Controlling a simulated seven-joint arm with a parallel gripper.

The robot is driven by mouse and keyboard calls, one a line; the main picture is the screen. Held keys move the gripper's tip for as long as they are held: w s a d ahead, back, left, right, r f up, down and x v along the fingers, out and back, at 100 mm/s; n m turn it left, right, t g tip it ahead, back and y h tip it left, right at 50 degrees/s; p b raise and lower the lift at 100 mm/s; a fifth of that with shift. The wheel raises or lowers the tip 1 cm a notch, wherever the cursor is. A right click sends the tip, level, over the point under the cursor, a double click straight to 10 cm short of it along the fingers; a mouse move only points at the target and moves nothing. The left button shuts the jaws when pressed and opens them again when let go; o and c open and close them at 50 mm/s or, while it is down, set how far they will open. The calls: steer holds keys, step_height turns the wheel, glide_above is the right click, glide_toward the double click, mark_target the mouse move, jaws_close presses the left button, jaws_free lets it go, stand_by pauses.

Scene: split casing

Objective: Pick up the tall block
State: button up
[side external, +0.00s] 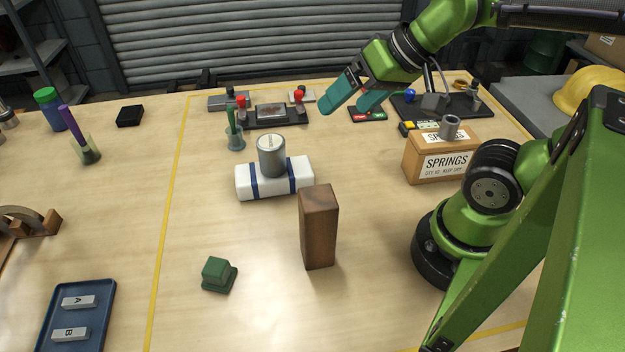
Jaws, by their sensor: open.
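The tall block (319,228) is a brown wooden block standing upright on the table, right of the picture's middle. Its front and top faces show fully, and nothing touches it. My gripper (344,106) has teal fingers and is open and empty. It hangs above the back of the work area, behind and well above the tall block, apart from it.
A white block with blue bands (246,180) lies behind the tall block, with a metal cylinder (271,155) on it. A green stepped piece (218,274) sits front left. A springs box (428,163) stands right. The table (250,325) is clear in front.

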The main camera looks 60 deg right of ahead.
steer(key=r+n+g+h, duration=0.2)
steer(key=n+g, duration=0.5)
steer(key=n, duration=2.5)
glide_above(323, 197)
step_height(323, 197, down, 11)
steer(key=shift+f, duration=0.2)
steer(key=shift+w+a+f, duration=0.1)
steer(key=shift+w+f, duration=0.05)
steer(key=shift+f, duration=1.2)
steer(key=shift+w+a+f, duration=0.1)
steer(key=shift+w+f, duration=0.05)
steer(key=shift+f, duration=1.2)
